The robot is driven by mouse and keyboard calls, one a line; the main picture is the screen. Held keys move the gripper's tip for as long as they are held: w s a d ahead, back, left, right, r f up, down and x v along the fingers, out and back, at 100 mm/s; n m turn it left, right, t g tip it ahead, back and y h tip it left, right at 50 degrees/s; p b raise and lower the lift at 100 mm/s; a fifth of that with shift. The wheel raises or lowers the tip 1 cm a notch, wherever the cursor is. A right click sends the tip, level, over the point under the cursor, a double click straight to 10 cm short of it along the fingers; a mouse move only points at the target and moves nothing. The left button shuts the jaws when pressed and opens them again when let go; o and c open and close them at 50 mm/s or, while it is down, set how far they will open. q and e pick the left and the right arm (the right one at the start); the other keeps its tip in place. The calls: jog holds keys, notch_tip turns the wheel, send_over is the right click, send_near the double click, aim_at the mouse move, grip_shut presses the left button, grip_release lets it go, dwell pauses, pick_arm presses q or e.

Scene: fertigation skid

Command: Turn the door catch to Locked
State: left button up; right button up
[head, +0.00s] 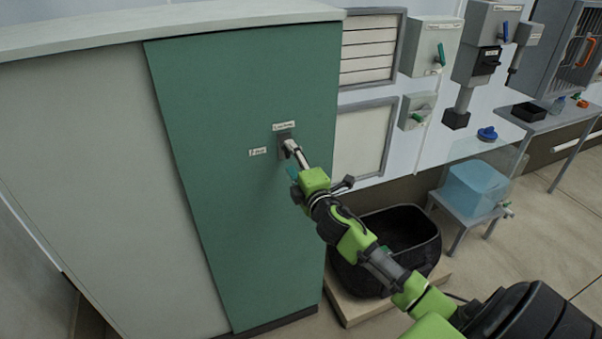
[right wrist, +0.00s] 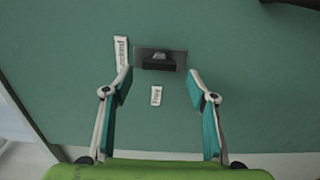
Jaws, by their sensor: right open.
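The door catch (head: 284,136) is a small dark grey plate on the green door (head: 235,210). In the right wrist view the catch (right wrist: 159,60) shows a black raised handle in its middle; I cannot tell for sure which label it points to. The "Locked" label (head: 284,126) is above the catch and the "Free" label (head: 258,152) is to its left in the head view. My right gripper (head: 292,160) is open in front of the catch. In the right wrist view its empty fingers (right wrist: 160,82) are spread, with the catch between and beyond the tips. My left gripper is not in view.
A black tub (head: 395,235) stands on a low wooden platform right of the door, under my right arm. A blue container (head: 475,188) sits on a small stand farther right. Grey boxes (head: 430,45) hang on the wall behind. The door face around the catch is clear.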

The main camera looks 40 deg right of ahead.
jog(key=v, duration=0.8)
jog(key=shift+s, duration=0.25)
jog(key=s+f+m+g+b, duration=0.1)
jog(key=s+f+m+g, duration=0.15)
jog(key=f, duration=1.05)
jog(key=s+f+m+g, duration=0.1)
jog(key=f+g, duration=0.2)
jog(key=f, duration=1)
jog(key=s+a+f+m+g+y+b, duration=0.1)
jog(key=s+f+g, duration=0.1)
jog(key=s+f, duration=0.45)
jog(key=s+a+f+m+g, duration=0.1)
jog(key=s+a+f+m, duration=0.15)
jog(key=f, duration=0.75)
jog(key=s+a+f+m+g+y+b, duration=0.1)
jog(key=s+a+f+m+g+y, duration=0.3)
jog(key=s+f, duration=1.35)
jog(key=s+a+f+m+g, duration=0.1)
jog(key=s+a+f+g, duration=0.1)
jog(key=s, duration=0.7)
jog(key=s+a+f+m+g+h+b, duration=0.1)
jog(key=s+a+f, duration=0.4)
jog(key=s, duration=0.5)
jog(key=shift+a+g, duration=0.55)
jog(key=shift+a, duration=0.3)
jog(key=shift+s, duration=0.1)
